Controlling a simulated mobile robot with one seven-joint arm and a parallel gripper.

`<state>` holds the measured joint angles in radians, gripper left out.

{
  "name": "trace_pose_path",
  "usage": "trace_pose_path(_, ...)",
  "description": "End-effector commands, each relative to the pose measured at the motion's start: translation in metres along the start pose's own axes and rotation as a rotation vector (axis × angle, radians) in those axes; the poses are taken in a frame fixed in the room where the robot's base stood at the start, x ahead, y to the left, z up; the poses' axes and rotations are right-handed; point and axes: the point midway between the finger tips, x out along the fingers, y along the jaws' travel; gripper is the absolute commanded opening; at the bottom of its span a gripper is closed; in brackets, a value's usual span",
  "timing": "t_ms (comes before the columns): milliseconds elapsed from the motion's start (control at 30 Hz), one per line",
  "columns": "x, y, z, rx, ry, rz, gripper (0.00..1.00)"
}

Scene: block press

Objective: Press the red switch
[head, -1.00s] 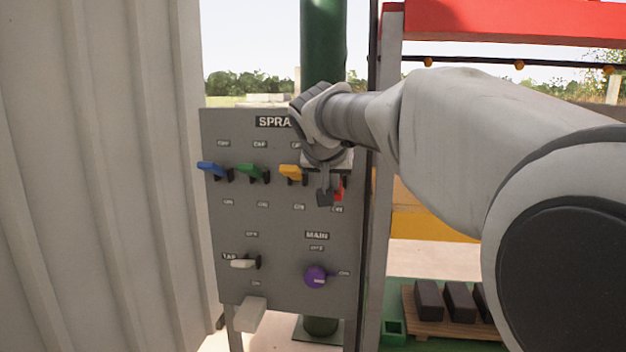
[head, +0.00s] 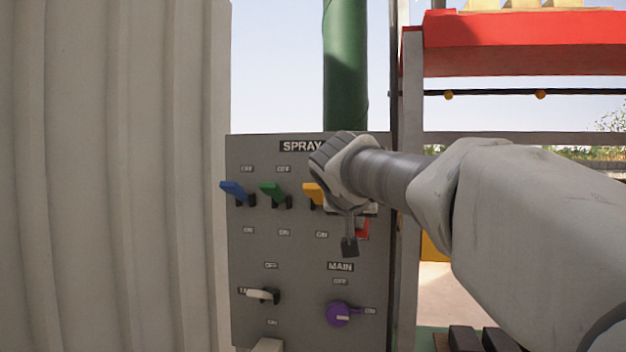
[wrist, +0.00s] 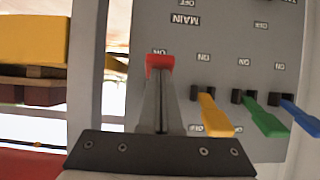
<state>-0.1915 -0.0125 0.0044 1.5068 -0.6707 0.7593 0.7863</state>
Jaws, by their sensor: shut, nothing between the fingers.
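The red switch (head: 363,229) is at the right end of the top row on the grey panel, partly hidden behind my gripper in the head view. In the wrist view the red switch (wrist: 159,62) shows just beyond the fingertips, by an ON label. It sits on the ON side, while the yellow, green and blue levers point toward OFF. My gripper (head: 349,247) is shut and empty, with its fingertips at the red switch. The fingers also fill the middle of the wrist view (wrist: 160,85). I cannot tell whether they touch the switch.
Beside it are the yellow (head: 312,193), green (head: 271,193) and blue (head: 235,190) switches. Below are a white switch (head: 262,295) and a purple knob (head: 338,313). A corrugated wall (head: 110,180) stands left, and a green pipe (head: 345,80) rises behind the panel.

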Motion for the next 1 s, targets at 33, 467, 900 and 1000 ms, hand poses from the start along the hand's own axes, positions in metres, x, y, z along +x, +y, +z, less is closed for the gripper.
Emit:
trace_pose_path(33,0.002,0.0,0.003,0.0,-0.001,0.001,0.0)
trace_pose_path(467,0.005,0.0,0.007,-0.002,-0.008,0.003,0.0)
trace_pose_path(900,0.003,0.002,0.003,-0.002,-0.012,0.004,0.0)
trace_pose_path(1000,-0.002,0.004,-0.006,-0.001,-0.009,0.003,0.0)
